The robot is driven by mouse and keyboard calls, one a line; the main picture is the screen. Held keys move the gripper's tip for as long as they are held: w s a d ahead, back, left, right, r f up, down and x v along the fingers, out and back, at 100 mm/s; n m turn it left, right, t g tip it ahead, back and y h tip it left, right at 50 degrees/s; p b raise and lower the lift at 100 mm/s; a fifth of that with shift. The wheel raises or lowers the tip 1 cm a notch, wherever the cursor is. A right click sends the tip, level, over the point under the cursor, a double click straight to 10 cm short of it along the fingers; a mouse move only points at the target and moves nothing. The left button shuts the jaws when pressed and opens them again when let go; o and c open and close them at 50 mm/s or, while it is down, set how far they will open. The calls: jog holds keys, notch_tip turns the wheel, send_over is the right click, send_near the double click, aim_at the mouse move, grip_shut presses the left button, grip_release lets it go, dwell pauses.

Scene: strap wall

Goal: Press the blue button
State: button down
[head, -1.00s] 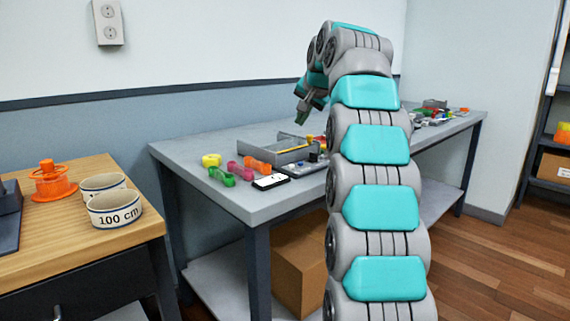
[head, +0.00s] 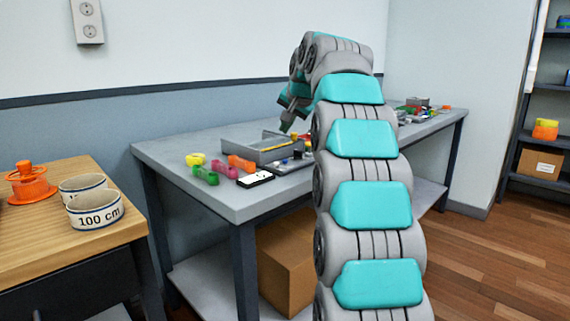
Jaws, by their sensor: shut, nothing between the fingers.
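My gripper (head: 287,124) is shut and empty. It points down just above the grey open-topped tray (head: 237,148) on the grey workbench (head: 160,148). A dark panel (head: 290,166) with small parts lies right in front of the tray, and my arm hides its right part. A small bluish spot (head: 297,155) shows on this panel, but it is too small to tell whether it is the blue button. I cannot tell whether the gripper touches anything.
Yellow, green, pink and orange pieces (head: 241,163) and a white-faced device (head: 255,179) lie left of the panel. More clutter (head: 415,108) is at the bench's far right. A wooden table (head: 120,228) with a "100 cm" strap roll (head: 96,209) stands at left.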

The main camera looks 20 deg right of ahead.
notch_tip(320, 180, down, 6)
jog(key=b, duration=0.3)
jog(key=shift+w, duration=0.1)
jog(key=shift+f, duration=0.1)
dwell(1.8)
jog(key=shift+f, duration=0.3)
jog(key=shift+f+b, duration=0.4)
jog(key=shift+b, duration=0.05)
dwell(0.6)
jog(key=shift+r, duration=0.1)
jog(key=shift+r+p, duration=0.8)
notch_tip(320, 180, up, 5)
jog(key=p, duration=0.4)
